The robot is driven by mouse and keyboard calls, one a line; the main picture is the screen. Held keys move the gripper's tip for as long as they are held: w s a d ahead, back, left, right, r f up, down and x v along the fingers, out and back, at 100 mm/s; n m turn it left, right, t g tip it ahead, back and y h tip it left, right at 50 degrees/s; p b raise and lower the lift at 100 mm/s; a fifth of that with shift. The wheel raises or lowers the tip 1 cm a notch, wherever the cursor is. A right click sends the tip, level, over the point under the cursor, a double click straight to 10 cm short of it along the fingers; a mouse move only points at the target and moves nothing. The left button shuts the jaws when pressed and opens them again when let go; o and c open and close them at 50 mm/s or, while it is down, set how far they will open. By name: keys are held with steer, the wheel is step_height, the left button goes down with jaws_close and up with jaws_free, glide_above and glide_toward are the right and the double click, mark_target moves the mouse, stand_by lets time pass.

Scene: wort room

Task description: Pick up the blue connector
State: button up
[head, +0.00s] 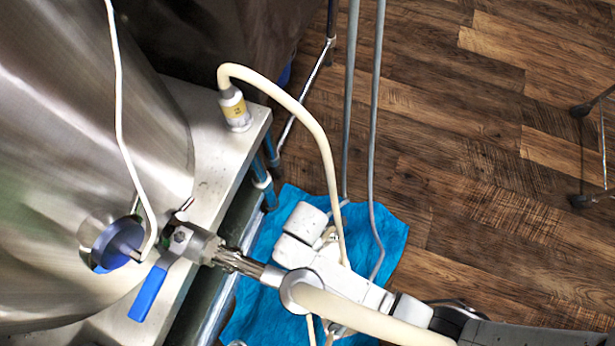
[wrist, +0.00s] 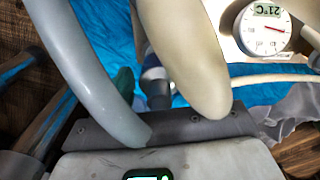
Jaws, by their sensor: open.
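My gripper (wrist: 178,122) is open in the wrist view. Its grey finger and cream finger come down from the top, apart, with nothing seen held between them. A small blue-and-white fitting on a dark cylinder (wrist: 153,75) shows between the fingers, beyond them and partly covered. I cannot tell for sure whether it is the blue connector. In the head view, a round blue piece (head: 113,247) sits in the opening of the steel tank, at the left. My pale arm covers the lower middle of the head view, and the fingertips cannot be made out there.
A steel valve with a blue lever (head: 149,292) sticks out beside the tank (head: 50,180). A cream hose (head: 305,118) and grey hoses hang near my arm. A dial gauge (wrist: 263,32) is close at the right. Blue sheeting (head: 390,228) covers part of the wooden floor.

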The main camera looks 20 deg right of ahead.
steer(key=c, duration=1.2)
steer(key=shift+r, duration=0.1)
steer(key=shift+r+p, duration=0.35)
steer(key=shift+r, duration=0.15)
step_height(320, 180, up, 2)
steer(key=shift+r+p, duration=0.2)
steer(key=shift+p, duration=0.6)
steer(key=s+d+r+p, duration=0.1)
steer(key=s+r+p, duration=0.7)
steer(key=s, duration=0.6)
steer(key=shift+d+r, duration=0.15)
steer(key=shift+r, duration=0.6)
